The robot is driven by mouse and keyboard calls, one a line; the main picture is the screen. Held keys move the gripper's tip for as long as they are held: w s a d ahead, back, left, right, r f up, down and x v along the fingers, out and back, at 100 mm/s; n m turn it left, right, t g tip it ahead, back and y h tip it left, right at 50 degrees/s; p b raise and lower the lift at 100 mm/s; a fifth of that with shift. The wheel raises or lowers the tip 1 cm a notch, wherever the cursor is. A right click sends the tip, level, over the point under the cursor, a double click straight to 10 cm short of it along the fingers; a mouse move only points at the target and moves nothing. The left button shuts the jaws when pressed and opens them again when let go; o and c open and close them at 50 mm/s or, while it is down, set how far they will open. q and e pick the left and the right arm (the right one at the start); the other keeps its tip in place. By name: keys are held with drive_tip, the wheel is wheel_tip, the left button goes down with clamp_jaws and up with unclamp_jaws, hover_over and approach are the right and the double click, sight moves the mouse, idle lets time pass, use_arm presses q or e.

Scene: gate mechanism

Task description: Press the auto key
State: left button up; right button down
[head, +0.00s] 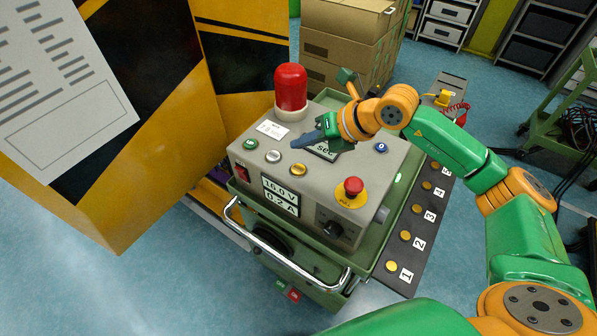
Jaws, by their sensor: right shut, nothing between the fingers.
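The grey control box (240,170) on a green cart has several small round buttons on top. My right gripper (297,142) is shut and empty, over the middle of the box top. Its fingers point left, above and behind the gold buttons. My left gripper is out of view.
A red beacon (290,87) stands at the box's back left. A red emergency button (353,187), black knob (333,229) and voltage display (281,196) are at the front. A numbered dark strip (415,225) lies right. A yellow-black panel (150,130) stands left; cartons (340,50) are behind.

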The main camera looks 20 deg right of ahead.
sight(302, 171)
wheel_tip(302, 171, down, 6)
drive_tip(key=b, duration=0.4)
drive_tip(key=shift+w+r, duration=0.1)
drive_tip(key=shift+r, duration=0.1)
idle(1.5)
drive_tip(key=shift+f+b, duration=0.3)
drive_tip(key=shift+f, duration=0.1)
